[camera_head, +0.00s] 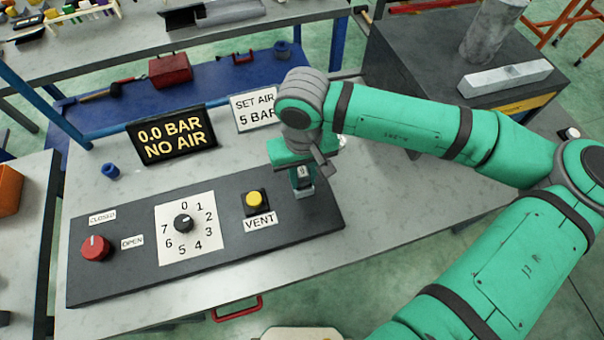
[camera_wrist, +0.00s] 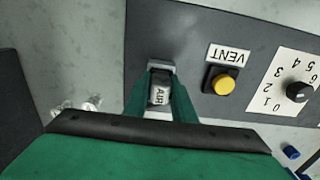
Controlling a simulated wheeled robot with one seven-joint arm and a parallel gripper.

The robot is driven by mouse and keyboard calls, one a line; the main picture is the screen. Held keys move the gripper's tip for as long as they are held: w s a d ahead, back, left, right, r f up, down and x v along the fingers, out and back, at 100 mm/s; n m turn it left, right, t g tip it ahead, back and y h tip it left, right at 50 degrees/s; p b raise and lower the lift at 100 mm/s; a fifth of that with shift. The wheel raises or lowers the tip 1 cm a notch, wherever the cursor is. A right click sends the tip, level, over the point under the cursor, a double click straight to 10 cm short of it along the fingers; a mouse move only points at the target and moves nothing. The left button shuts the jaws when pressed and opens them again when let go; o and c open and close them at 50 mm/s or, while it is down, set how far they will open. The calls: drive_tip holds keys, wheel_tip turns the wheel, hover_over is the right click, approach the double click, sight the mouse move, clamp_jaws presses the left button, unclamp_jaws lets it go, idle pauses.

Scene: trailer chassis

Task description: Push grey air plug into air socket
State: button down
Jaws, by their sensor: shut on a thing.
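My gripper (camera_head: 303,183) is above the right end of the dark control panel. Its fingers point down and are shut on the grey air plug (camera_head: 303,173). In the wrist view, the plug (camera_wrist: 160,94) is a grey block marked AIR, between the two green fingers (camera_wrist: 160,88). The air socket (camera_wrist: 160,69) shows as a light grey block on the panel just beyond the plug. In the head view, the socket (camera_head: 304,192) shows right under the fingertips. Whether the plug touches or enters the socket I cannot tell.
The panel (camera_head: 120,280) has a red knob (camera_head: 95,247), a numbered dial (camera_head: 183,222) and a yellow VENT button (camera_head: 254,200) left of my gripper. A black sign (camera_head: 172,135) reads 0.0 BAR NO AIR. A white sign (camera_head: 254,109) reads SET AIR 5 BAR. The front table strip is clear.

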drive_tip(key=shift+f, duration=0.4)
drive_tip(key=shift+s+f, duration=0.1)
drive_tip(key=shift+f, duration=0.15)
drive_tip(key=c, duration=1.5)
unclamp_jaws()
wheel_tip(320, 180, up, 13)
drive_tip(key=shift+r, duration=0.2)
